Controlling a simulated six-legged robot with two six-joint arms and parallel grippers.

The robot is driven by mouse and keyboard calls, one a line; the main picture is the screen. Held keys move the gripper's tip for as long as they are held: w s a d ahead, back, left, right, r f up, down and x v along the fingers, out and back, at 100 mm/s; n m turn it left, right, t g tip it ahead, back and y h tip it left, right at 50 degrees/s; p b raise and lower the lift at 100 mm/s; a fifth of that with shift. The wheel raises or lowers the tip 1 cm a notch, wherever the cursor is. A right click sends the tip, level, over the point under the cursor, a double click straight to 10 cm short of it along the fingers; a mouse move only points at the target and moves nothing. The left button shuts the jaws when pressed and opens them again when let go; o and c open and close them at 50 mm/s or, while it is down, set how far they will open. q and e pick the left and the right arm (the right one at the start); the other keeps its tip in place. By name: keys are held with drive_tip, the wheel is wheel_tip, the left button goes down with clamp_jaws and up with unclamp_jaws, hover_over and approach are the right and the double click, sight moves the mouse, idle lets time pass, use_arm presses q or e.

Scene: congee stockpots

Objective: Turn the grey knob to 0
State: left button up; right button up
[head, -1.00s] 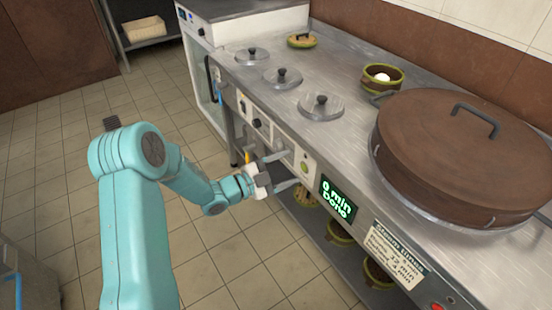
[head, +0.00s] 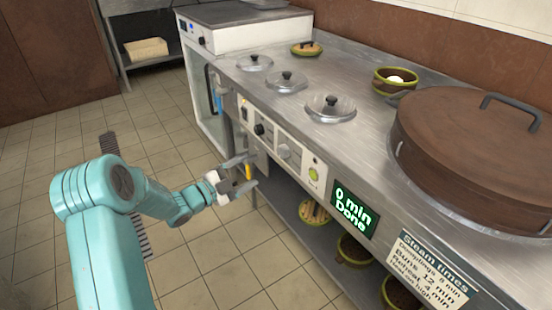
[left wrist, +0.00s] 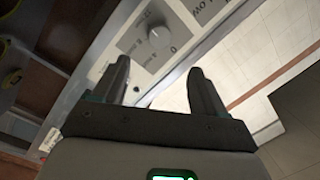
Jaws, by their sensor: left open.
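The grey knob (head: 284,151) is on the steel front panel of the counter, between a black knob (head: 259,129) and a green round button (head: 314,174). In the left wrist view the grey knob (left wrist: 160,37) is on a grey dial plate with printed marks, beyond the fingertips; I cannot tell where it points. My left gripper (head: 250,172) is open and empty, to the left of and below the grey knob in the head view, apart from it. In the left wrist view its two fingers (left wrist: 158,76) are spread with a gap between them. My right gripper is not in view.
A green display (head: 355,210) reads "0 min Done". Steel lids (head: 330,107) and a large brown-lidded pot (head: 480,150) occupy the counter top. Bowls stand on the shelf below (head: 285,240). The tiled floor (head: 200,260) in front is clear.

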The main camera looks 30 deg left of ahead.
sight(280, 153)
use_arm(q)
drive_tip(key=b+x, duration=0.2)
drive_tip(key=x, duration=1)
drive_tip(key=shift+f, duration=0.1)
drive_tip(key=c, duration=1.1)
